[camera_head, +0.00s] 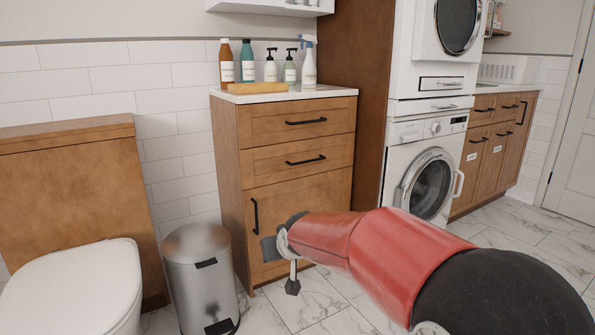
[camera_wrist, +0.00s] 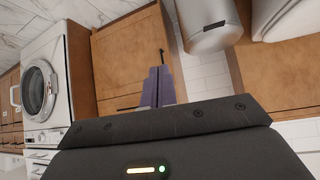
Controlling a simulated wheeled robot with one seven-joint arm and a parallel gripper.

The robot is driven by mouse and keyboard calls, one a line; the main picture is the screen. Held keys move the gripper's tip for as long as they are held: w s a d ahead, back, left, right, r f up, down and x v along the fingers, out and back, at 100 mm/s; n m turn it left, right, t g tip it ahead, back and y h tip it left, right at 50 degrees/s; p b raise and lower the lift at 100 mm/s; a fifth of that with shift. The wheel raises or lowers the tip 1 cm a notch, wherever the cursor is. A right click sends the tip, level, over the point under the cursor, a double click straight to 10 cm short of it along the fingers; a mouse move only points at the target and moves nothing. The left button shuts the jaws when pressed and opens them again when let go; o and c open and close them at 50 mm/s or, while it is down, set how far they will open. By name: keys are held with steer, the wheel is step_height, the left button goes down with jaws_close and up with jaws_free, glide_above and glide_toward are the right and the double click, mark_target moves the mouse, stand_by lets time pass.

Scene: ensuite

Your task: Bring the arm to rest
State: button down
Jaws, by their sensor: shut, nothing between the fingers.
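My arm, red with a dark section, reaches from the lower right of the head view toward the wooden cabinet. My gripper (camera_head: 268,249) is at its far end, in front of the cabinet door, near its lower left and close to the bin. In the wrist view the gripper's two purple-grey fingers (camera_wrist: 159,70) are together and empty, with the cabinet front behind them. I cannot tell how far the fingertips are from the cabinet door.
The wooden cabinet (camera_head: 300,180) holds several bottles on its white top. A metal bin (camera_head: 200,275) stands left of it, beside the toilet (camera_head: 75,285). A washing machine (camera_head: 428,180) stands to the right. The tiled floor (camera_head: 335,305) is clear in front.

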steer(key=s+d+r+m+g+h+p, duration=0.15)
steer(key=s+d+r, duration=0.25)
steer(key=s+d, duration=0.4)
steer(key=s+d+r+m+h+p, duration=0.15)
steer(key=s+d+r, duration=0.35)
steer(key=s, duration=0.5)
steer(key=s+d+f+g+p, duration=0.1)
steer(key=s+d, duration=0.2)
steer(key=s, duration=0.4)
steer(key=s+d+f+m+p, duration=0.1)
steer(key=s+d+p, duration=0.1)
steer(key=s, duration=0.5)
steer(key=shift+d+g, duration=0.35)
steer(key=shift+d, duration=0.5)
